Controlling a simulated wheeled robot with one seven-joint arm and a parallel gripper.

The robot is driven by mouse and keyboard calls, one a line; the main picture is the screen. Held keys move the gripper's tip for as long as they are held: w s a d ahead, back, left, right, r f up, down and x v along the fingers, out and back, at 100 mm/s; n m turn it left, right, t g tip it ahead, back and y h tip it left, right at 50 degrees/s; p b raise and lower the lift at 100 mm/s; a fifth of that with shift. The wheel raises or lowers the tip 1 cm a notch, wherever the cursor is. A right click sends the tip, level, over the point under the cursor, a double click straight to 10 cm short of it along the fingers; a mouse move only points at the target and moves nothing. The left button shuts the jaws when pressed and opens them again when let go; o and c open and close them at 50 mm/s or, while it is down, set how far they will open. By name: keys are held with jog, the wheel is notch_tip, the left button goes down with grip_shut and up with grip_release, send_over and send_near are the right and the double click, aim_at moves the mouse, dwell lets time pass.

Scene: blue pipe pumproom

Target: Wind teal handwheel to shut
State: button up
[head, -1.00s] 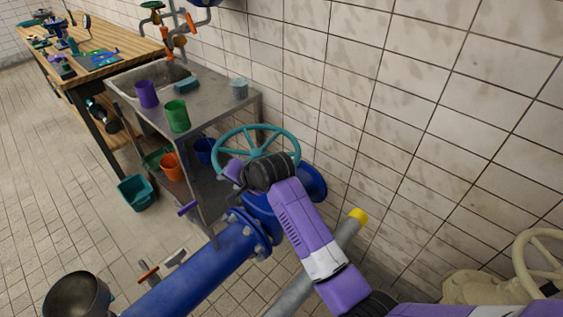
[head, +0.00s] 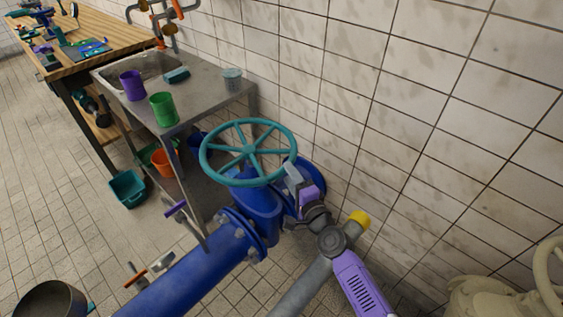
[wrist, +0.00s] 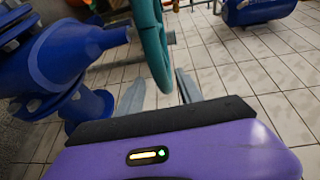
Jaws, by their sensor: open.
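The teal handwheel (head: 248,149) is a spoked ring on top of the blue valve (head: 262,203) in the blue pipe. My gripper (head: 291,173) is at the right near side of the wheel's rim in the head view. In the wrist view, the two grey fingers of my gripper (wrist: 160,84) are apart, and the teal rim (wrist: 150,45) runs down between them in the picture. I cannot tell whether a finger touches the rim. The wheel's hub and spokes are mostly out of the wrist view.
A metal sink bench (head: 205,98) with purple and green cups stands behind the wheel. The tiled wall (head: 400,110) is close on the right. A grey pipe with a yellow cap (head: 359,218) is beside my arm. Cream valve parts (head: 490,297) are at the lower right.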

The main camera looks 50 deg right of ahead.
jog(key=x, duration=0.6)
jog(key=shift+w+b, duration=0.35)
jog(key=shift+b, duration=0.05)
jog(key=shift+c, duration=0.2)
grip_shut()
dwell(0.9)
